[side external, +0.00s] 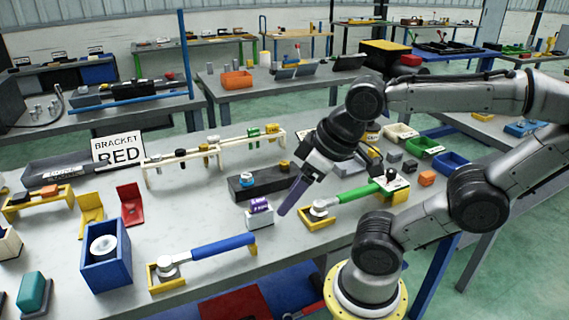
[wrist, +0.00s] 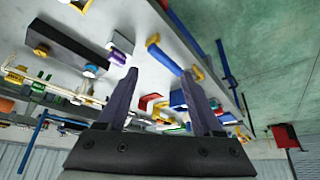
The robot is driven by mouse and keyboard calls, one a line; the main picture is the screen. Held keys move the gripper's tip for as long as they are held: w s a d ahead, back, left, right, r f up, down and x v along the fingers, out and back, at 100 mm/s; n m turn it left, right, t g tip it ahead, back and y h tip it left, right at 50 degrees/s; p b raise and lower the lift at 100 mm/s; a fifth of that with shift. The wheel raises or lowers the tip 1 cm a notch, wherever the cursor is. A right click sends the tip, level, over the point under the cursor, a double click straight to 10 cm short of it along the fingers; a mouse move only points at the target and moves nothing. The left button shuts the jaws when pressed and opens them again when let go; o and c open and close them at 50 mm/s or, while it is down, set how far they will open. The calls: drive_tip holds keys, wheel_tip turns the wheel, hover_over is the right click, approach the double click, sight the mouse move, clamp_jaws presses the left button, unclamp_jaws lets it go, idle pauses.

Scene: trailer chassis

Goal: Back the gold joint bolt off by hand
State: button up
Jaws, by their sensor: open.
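A small gold piece (side external: 284,167) sits at the right end of a long dark block (side external: 268,184) on the bench; it may be the gold joint bolt, but it is too small to be sure. In the wrist view a gold piece (wrist: 41,51) also shows on the dark block (wrist: 70,48). A white-and-blue round part (side external: 246,179) is at the block's left end. My gripper (side external: 283,212) is open and empty above the bench, its fingers slanting down-left in front of the block. In the wrist view its two dark fingers (wrist: 160,75) stand apart with nothing gripped between them.
A white block with purple labels (side external: 260,211) is close to my fingertips. A blue-handled tool (side external: 222,247) and a green-handled tool (side external: 358,194) lie in yellow holders nearby. A white rack (side external: 215,148) stands behind. Bins (side external: 422,146) are at right.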

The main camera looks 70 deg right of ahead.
drive_tip(key=w+d+r+m+g, duration=0.1)
drive_tip(key=w+d+r+m, duration=0.3)
drive_tip(key=w+r+m, duration=0.6)
drive_tip(key=m+g, duration=0.5)
drive_tip(key=m, duration=1.2)
hover_over(284, 163)
wheel_tip(284, 163, down, 10)
wheel_tip(284, 163, down, 14)
drive_tip(key=shift+d+r, duration=0.15)
drive_tip(key=shift+r, duration=0.1)
